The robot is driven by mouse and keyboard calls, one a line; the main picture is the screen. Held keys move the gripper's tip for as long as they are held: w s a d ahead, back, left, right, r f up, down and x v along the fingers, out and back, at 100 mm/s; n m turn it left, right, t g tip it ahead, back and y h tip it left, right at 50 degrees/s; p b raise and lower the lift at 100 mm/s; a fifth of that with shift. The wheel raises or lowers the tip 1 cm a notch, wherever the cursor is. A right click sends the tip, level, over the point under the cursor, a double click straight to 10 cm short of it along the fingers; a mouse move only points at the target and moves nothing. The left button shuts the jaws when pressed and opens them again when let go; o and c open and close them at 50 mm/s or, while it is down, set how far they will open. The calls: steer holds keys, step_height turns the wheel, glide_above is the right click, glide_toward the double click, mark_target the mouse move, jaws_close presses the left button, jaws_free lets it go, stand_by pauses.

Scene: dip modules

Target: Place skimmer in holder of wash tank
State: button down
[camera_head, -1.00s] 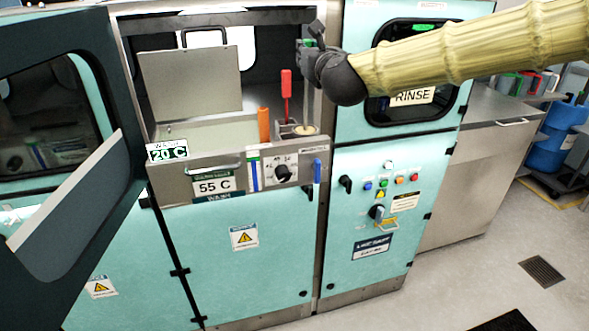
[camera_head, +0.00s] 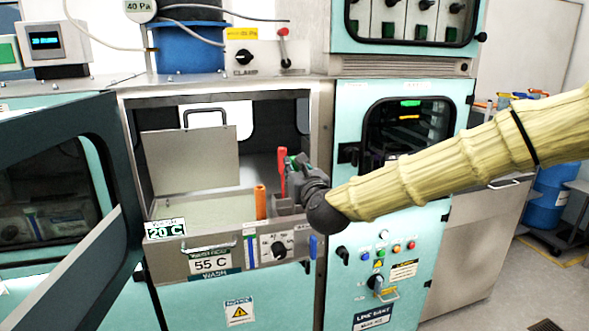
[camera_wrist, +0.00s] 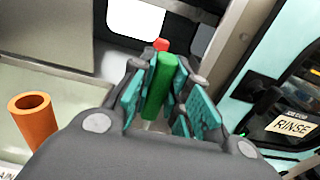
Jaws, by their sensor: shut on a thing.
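My gripper (camera_head: 296,170) is at the right side of the wash tank's opening, low above its front edge. In the wrist view its teal-padded fingers are closed around a green handle (camera_wrist: 160,88), apparently the skimmer's. The skimmer's lower part is hidden. A red handle (camera_head: 282,170) stands upright just left of my gripper; its red top (camera_wrist: 161,45) shows beyond the green handle in the wrist view. The holder (camera_head: 285,208) is a metal box at the tank's front right corner, partly covered by my gripper. The wash tank (camera_head: 205,207) is open.
An orange tube (camera_head: 260,202) stands left of the holder and shows in the wrist view (camera_wrist: 32,118). A metal lid (camera_head: 190,160) with a handle stands raised behind the tank. An open door (camera_head: 70,180) is at left. The rinse cabinet (camera_head: 400,205) is close at right.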

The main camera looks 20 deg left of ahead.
steer(key=shift+a+f, duration=0.1)
steer(key=shift+f, duration=0.3)
steer(key=shift+f, duration=0.1)
steer(key=c, duration=1.4)
jaws_free()
steer(key=shift+o, duration=0.2)
